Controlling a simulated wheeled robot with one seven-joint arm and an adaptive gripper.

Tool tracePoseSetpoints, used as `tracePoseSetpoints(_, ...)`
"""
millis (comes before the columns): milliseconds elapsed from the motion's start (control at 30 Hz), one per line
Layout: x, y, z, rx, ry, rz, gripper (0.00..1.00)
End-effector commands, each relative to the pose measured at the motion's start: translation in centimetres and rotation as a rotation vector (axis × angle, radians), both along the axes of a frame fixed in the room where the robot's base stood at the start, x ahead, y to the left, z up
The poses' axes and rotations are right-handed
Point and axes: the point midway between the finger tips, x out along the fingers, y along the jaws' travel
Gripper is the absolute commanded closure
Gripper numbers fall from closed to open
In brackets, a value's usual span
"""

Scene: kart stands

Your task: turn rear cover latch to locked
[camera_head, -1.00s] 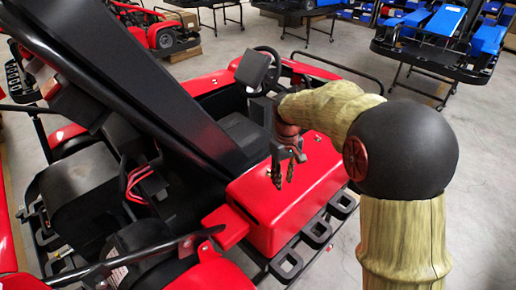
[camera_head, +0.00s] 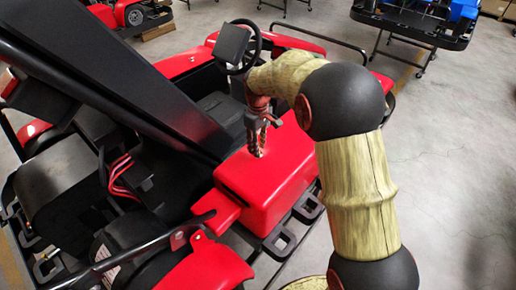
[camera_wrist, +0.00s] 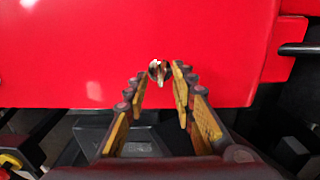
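The rear cover is a glossy red box (camera_head: 270,175) at the back of the kart, and it fills the upper part of the wrist view (camera_wrist: 90,50). A small metallic latch (camera_wrist: 159,70) stands on the red cover near its edge in the wrist view. My gripper (camera_head: 257,152) is over the cover's far left side in the head view and hides the latch there. In the wrist view my gripper (camera_wrist: 160,76) has its fingers apart, with the latch showing between and just beyond the fingertips. I cannot tell whether either finger touches it.
A long black panel (camera_head: 110,70) slants up over the kart, left of my arm. A steering wheel (camera_head: 238,45) and a black bumper (camera_head: 280,243) flank the cover. A black bar (camera_wrist: 300,49) is at the wrist view's right. Grey floor (camera_head: 440,150) is clear on the right.

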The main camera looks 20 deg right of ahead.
Motion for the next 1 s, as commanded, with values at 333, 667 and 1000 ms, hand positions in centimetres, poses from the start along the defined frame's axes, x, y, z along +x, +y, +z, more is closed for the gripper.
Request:
tracePoseSetpoints(333, -0.04, 0.00, -1.48, -0.001, 0.001, 0.000, 0.74)
tracePoseSetpoints(667, -0.03, 0.01, -1.44, 0.000, 0.000, -0.001, 0.87)
tracePoseSetpoints(1000, -0.02, 0.00, -1.42, 0.000, 0.000, -0.001, 1.00)
